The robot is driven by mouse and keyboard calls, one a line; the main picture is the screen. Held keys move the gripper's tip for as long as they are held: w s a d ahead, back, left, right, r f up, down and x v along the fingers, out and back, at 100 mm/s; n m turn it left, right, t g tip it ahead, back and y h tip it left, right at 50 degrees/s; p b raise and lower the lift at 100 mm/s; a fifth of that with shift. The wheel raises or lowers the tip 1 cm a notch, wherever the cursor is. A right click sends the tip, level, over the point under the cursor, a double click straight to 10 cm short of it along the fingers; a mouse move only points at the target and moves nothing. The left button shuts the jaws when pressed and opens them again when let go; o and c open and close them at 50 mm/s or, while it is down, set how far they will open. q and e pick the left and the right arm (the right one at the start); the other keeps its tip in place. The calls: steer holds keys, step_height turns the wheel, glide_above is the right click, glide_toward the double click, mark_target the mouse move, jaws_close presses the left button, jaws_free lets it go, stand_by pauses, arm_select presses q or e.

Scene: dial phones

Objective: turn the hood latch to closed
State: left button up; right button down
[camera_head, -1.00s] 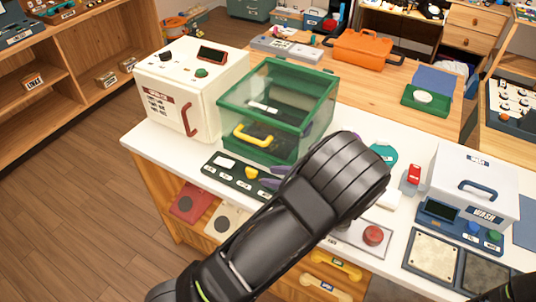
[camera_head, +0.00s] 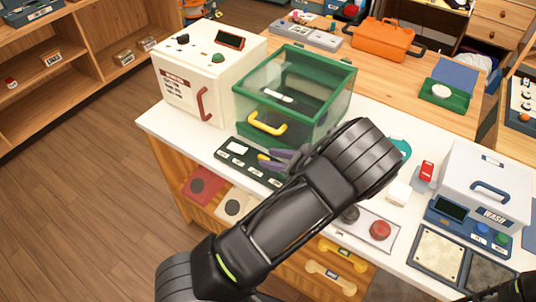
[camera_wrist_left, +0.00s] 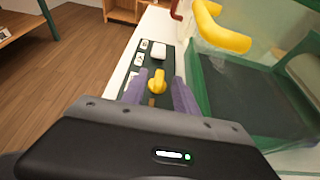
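The hood (camera_head: 330,75) is a clear box with green edges and a yellow handle (camera_head: 267,123) on its front. A dark green panel (camera_head: 228,159) with labels and a white switch (camera_head: 238,147) lies along its front. In the left wrist view, a yellow latch knob (camera_wrist_left: 157,82) stands on this panel. My left gripper (camera_wrist_left: 157,93) is open, with one purple finger on each side of the knob in that view; I cannot tell if they touch it. My right gripper is not in view.
A white box (camera_head: 200,75) with a red handle stands left of the hood. A white wash unit (camera_head: 485,185) stands at the right. A plate with a red button (camera_head: 380,230) is near the front edge. The hood's yellow handle is close to my left gripper.

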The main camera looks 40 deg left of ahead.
arm_select(q)
steer(key=shift+x, duration=0.95)
steer(key=shift+c, duration=0.4)
steer(key=shift+d, duration=0.1)
jaws_close()
